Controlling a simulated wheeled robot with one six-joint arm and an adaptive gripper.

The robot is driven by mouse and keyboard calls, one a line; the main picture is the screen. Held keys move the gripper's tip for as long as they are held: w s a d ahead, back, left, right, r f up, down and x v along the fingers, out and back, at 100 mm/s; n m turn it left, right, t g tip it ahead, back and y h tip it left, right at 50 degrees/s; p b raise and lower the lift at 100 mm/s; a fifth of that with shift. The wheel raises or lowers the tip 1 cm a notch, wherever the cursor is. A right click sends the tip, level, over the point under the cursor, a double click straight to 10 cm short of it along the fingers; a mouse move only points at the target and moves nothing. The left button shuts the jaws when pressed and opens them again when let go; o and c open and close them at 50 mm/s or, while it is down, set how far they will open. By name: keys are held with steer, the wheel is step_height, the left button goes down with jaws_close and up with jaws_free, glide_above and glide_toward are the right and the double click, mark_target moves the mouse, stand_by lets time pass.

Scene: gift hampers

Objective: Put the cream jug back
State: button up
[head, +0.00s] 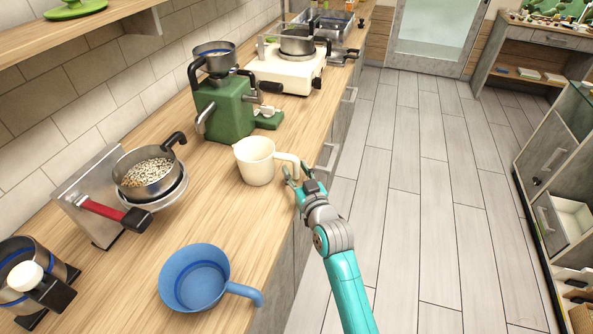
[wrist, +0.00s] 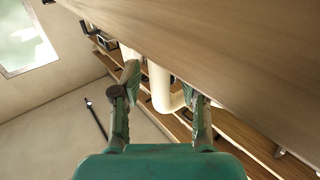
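The cream jug (head: 255,164) stands upright on the wooden counter near its front edge, in front of the green grinder. Its handle points right, over the edge. My gripper (head: 297,173) is at the handle's end, with its fingers spread. In the wrist view the cream-coloured handle (wrist: 160,88) lies between the two fingers of my gripper (wrist: 164,86). A gap shows on the left finger's side; the right finger is close to the handle, and I cannot tell whether it touches.
A blue pan (head: 196,278) sits nearer on the counter. A white hotplate (head: 287,72) is farther along.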

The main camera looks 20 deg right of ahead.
steer(key=shift+f, duration=0.15)
steer(key=shift+s, duration=0.35)
steer(key=s+d, duration=0.1)
steer(key=s, duration=0.9)
steer(key=s+f+m+g+h, duration=0.1)
steer(key=s+f, duration=0.4)
steer(key=s, duration=0.6)
steer(key=s+f+g, duration=0.1)
steer(key=s+f, duration=0.3)
steer(key=s, duration=0.7)
steer(key=s+r, duration=0.1)
steer(key=s, duration=0.9)
steer(key=s+a+r+g, duration=0.1)
steer(key=s+r, duration=0.1)
steer(key=s, duration=0.9)
steer(key=shift+s+r, duration=0.2)
steer(key=shift+r, duration=0.1)
